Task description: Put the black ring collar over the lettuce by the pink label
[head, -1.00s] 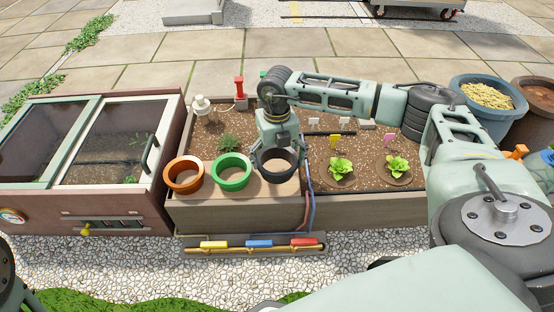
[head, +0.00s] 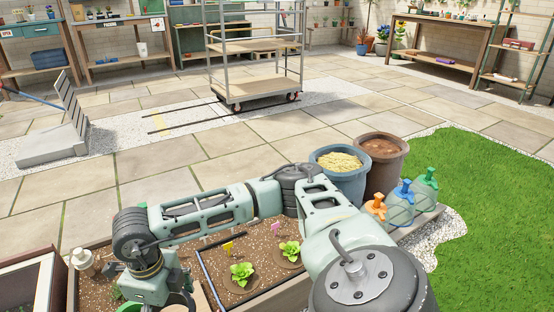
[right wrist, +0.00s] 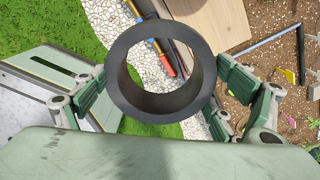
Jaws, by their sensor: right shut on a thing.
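The black ring collar (right wrist: 116,72) is between the fingers of my right gripper (right wrist: 160,88) in the right wrist view, its open hole facing the camera. Two green lettuces grow in the brown planter bed. The right lettuce (head: 291,251) has a pink label (head: 282,223) behind it; the left lettuce (head: 242,273) has a yellow label (head: 228,247). Both lie to the right of my right gripper. My left gripper is out of view.
A blue pot of pale material (head: 343,162), a brown pot (head: 384,150) and several coloured bottles (head: 400,194) stand right of the bed. A white bottle-like thing (head: 82,260) is left of my gripper.

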